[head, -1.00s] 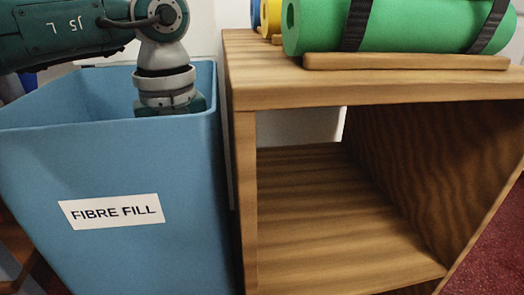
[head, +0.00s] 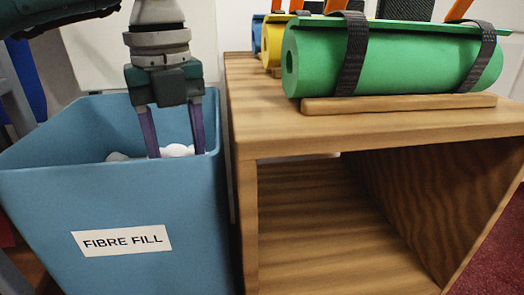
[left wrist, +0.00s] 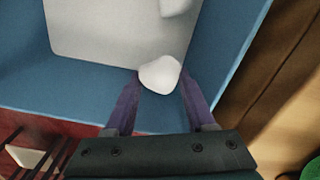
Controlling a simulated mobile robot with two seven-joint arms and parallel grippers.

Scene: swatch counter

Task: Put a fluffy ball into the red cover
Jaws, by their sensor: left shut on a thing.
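My left gripper (head: 177,153) points down at the mouth of the blue bin (head: 120,203) labelled FIBRE FILL, its purple fingers spread around a white fluffy ball (head: 177,149). In the left wrist view the ball (left wrist: 160,73) sits between the fingertips of the left gripper (left wrist: 160,78), which is shut on it. The bin's near wall hides the lower part of the ball in the head view. The red cover and my right gripper are not in view.
A wooden shelf unit (head: 385,130) with an open compartment stands close to the bin's right. A strapped green roll (head: 395,58) lies on it, with yellow (head: 273,42) and blue rolls behind. More white fill (head: 118,157) shows inside the bin.

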